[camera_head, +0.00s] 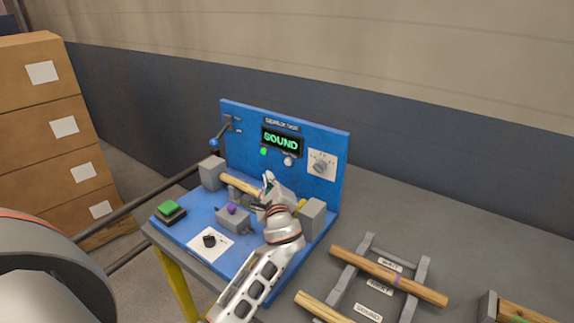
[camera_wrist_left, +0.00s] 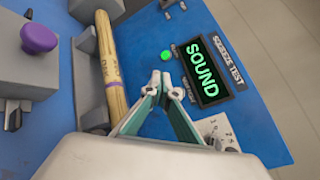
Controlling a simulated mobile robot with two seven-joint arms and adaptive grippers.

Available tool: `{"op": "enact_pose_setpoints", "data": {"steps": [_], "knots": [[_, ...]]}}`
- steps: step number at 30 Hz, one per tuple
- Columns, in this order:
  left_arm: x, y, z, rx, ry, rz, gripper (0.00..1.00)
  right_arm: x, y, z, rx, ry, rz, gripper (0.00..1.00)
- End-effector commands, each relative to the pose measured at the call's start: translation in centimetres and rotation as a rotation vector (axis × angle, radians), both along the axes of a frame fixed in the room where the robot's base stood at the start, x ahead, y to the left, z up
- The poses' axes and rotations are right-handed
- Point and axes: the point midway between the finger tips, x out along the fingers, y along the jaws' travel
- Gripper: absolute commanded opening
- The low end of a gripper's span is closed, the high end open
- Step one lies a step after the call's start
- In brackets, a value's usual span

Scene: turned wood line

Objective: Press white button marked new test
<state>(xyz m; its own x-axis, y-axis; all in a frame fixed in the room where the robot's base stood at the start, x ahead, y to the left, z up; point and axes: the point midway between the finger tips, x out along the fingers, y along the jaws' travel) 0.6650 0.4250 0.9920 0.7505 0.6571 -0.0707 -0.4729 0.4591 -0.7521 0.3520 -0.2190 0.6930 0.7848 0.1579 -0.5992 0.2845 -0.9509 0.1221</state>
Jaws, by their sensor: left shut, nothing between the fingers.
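The blue test panel (camera_head: 236,135) stands upright at the back of its blue base, with a display (camera_head: 281,141) reading SOUND in green. The small whitish round button (camera_head: 288,161) sits below the display, to the right of a green light (camera_head: 263,152). In the left wrist view the display (camera_wrist_left: 207,75) and green light (camera_wrist_left: 166,55) show, but my fingers appear to hide the white button. My left gripper (camera_head: 268,179) is shut and empty, its fingertips (camera_wrist_left: 160,79) in front of the panel below the display. Contact with the panel cannot be told.
A wooden handle (camera_head: 240,185) lies between grey blocks behind and beside my gripper. A purple knob (camera_head: 231,209), black knob (camera_head: 209,240) and green button (camera_head: 168,208) are on the base. A rack with wooden handles (camera_head: 388,275) stands at right. Cardboard boxes (camera_head: 42,125) are stacked left.

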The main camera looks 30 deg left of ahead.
Motion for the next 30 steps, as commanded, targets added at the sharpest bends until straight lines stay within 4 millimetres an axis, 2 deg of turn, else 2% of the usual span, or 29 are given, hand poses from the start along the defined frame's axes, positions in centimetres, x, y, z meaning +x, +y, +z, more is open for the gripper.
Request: {"op": "enact_pose_setpoints", "data": {"steps": [4, 10, 15, 30], "knots": [[2.2, -0.2, -0.2, -0.001, -0.004, 0.0, 0.0, 0.6, 0.7, -0.5, 0.012, -0.02, 0.007, 0.4], [4.6, -0.4, -0.1, 0.0, -0.001, -0.001, 0.0, 1.6, 2.2, 0.8, 0.032, -0.065, 0.038, 0.4], [5.8, -0.5, -0.1, -0.001, -0.001, 0.0, 0.0, 1.5, 2.1, 0.4, 0.029, -0.064, 0.038, 0.4], [6.3, -0.5, 0.0, -0.001, -0.001, 0.0, 0.0, 1.1, 1.7, -0.6, 0.021, -0.047, 0.035, 0.4]]}}
